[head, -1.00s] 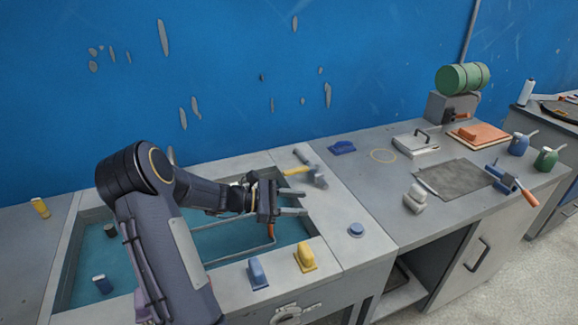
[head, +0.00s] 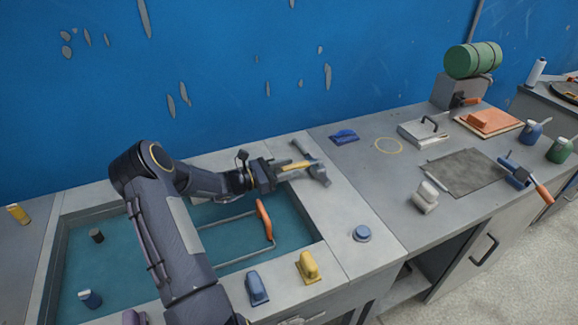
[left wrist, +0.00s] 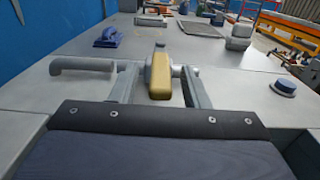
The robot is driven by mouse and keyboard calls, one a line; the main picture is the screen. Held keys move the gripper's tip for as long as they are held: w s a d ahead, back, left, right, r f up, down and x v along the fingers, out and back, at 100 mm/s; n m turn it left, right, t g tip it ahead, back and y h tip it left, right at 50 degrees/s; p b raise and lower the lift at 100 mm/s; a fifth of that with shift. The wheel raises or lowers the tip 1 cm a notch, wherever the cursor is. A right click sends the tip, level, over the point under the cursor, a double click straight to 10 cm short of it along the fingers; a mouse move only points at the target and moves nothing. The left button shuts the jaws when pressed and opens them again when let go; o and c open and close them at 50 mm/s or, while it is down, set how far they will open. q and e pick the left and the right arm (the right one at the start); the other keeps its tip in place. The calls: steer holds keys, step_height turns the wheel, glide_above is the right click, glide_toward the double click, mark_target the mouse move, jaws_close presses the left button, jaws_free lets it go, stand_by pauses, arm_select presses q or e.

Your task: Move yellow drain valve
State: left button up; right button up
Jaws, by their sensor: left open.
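The yellow drain valve (head: 319,172) has a grey body and a yellow lever; it lies on the grey ledge right of the sunken basin. My left gripper (head: 297,168) is at the valve with its jaws open. In the left wrist view the yellow lever (left wrist: 160,77) points toward me between the two spread fingers, with a visible gap on each side. The grey body and its pipe lie across beyond the fingers. Part of the valve is hidden by the fingers in the head view. My right gripper is not in view.
The teal basin (head: 225,222) holds an orange-handled frame tool (head: 265,219). Blue (head: 257,288) and yellow (head: 307,267) blocks stand on the front rim. A blue round knob (head: 362,233) is right of the valve. A blue handled tool (head: 344,136) lies behind. The blue wall is close behind.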

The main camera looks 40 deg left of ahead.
arm_select(q)
steer(key=shift+w+d, duration=0.2)
steer(key=shift+w, duration=0.15)
jaws_close()
